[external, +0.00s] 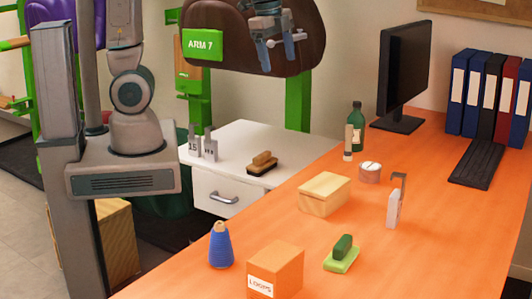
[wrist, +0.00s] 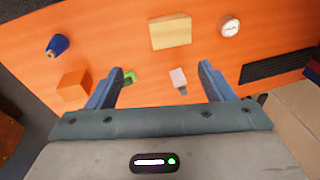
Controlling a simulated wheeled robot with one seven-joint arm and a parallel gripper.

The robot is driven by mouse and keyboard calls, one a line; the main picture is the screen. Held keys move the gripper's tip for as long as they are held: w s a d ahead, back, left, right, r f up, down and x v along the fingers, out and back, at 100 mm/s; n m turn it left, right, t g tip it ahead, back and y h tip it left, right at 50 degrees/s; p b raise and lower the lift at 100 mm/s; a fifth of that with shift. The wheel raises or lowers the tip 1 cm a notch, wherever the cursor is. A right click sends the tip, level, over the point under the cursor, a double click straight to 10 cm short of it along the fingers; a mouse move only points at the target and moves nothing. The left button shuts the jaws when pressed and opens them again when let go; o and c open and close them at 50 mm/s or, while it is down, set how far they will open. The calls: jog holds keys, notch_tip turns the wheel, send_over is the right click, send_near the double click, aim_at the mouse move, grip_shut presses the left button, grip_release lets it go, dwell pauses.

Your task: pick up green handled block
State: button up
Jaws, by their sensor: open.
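The green handled block (external: 342,253) lies on the orange table near its front, a light green base with a darker green grip on top. In the wrist view the green handled block (wrist: 129,77) shows beside the left finger, which partly covers it. My gripper (external: 277,55) is open and empty, high above the table in front of the brown saddle. In the wrist view my gripper (wrist: 159,82) has its two blue-grey fingers spread wide, well above the tabletop.
Around the block stand an orange box (external: 275,270), a blue thread cone (external: 220,246), a wooden box (external: 324,194) and a white upright tool (external: 394,205). A bottle (external: 356,128), monitor (external: 402,85) and keyboard (external: 476,163) are farther back. The table's right front is clear.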

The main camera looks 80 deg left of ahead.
jog(key=w+d+f+m+g+h+b, duration=0.1)
jog(key=w+d+f+m+g+b, duration=0.1)
jog(key=w+d+f+m+b, duration=0.65)
jog(key=m+g+h+b, duration=0.2)
jog(key=m+g+b, duration=0.15)
jog(key=m, duration=0.35)
send_near(353, 248)
jog(key=x, duration=0.8)
jog(key=shift+s+f, duration=0.1)
jog(key=shift+s, duration=0.05)
jog(key=shift+t, duration=0.25)
jog(key=x, duration=0.4)
jog(key=shift+d+f, duration=0.1)
jog(key=shift+f, duration=0.05)
jog(key=shift+c, duration=0.2)
jog(key=shift+h, duration=0.3)
jog(key=c, duration=1)
